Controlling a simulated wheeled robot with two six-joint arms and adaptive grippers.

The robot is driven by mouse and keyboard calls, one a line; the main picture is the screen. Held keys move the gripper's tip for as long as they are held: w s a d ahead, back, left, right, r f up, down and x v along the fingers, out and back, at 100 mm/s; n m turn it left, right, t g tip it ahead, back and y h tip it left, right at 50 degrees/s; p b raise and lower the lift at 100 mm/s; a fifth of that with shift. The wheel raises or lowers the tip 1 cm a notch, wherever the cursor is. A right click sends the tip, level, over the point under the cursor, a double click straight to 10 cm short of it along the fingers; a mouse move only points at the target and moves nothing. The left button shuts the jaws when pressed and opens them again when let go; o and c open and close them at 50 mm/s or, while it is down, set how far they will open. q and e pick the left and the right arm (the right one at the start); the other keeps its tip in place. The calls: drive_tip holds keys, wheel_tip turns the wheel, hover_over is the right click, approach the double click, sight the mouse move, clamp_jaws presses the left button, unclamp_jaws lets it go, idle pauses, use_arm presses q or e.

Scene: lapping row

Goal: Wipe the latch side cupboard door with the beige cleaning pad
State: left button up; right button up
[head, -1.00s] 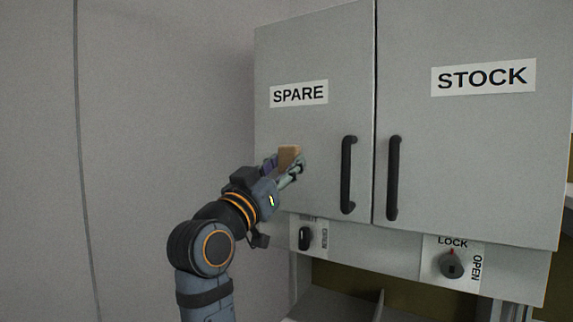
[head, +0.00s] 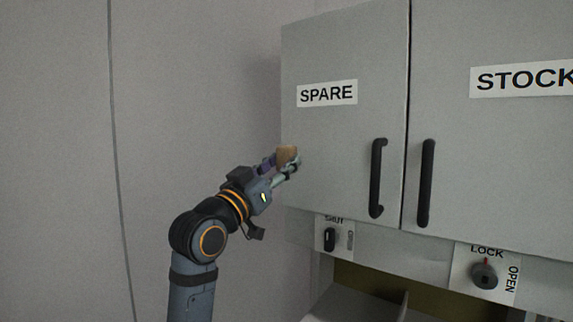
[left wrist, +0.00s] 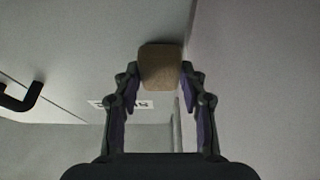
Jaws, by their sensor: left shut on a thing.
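My left gripper (head: 287,166) is shut on the beige cleaning pad (head: 287,154). The pad also shows between both fingers in the left wrist view (left wrist: 160,67). The gripper and pad are at the left edge of the grey cupboard door marked SPARE (head: 338,140), below and left of its label. I cannot tell whether the pad touches the door. A small latch marked SHUT (head: 330,239) sits under this door. The other door, marked STOCK (head: 490,150), is to its right. Both doors look closed. My right gripper is not in view.
Black bar handles stand out from the SPARE door (head: 377,178) and the STOCK door (head: 426,183). A round knob marked LOCK and OPEN (head: 484,274) is under the STOCK door. A plain grey wall (head: 200,100) is on the left. An open space with a divider is below the cupboard.

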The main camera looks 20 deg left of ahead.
use_arm(q)
drive_tip(key=shift+d, duration=0.15)
drive_tip(key=shift+s, duration=0.55)
drive_tip(key=s, duration=0.1)
drive_tip(key=s+a+b, duration=0.1)
drive_tip(key=s, duration=0.1)
drive_tip(key=s+a, duration=0.1)
drive_tip(key=shift+s, duration=0.3)
drive_tip(key=s+b, duration=0.1)
drive_tip(key=s, duration=0.2)
drive_tip(key=shift+a+r+b, duration=0.1)
drive_tip(key=shift+b, duration=0.3)
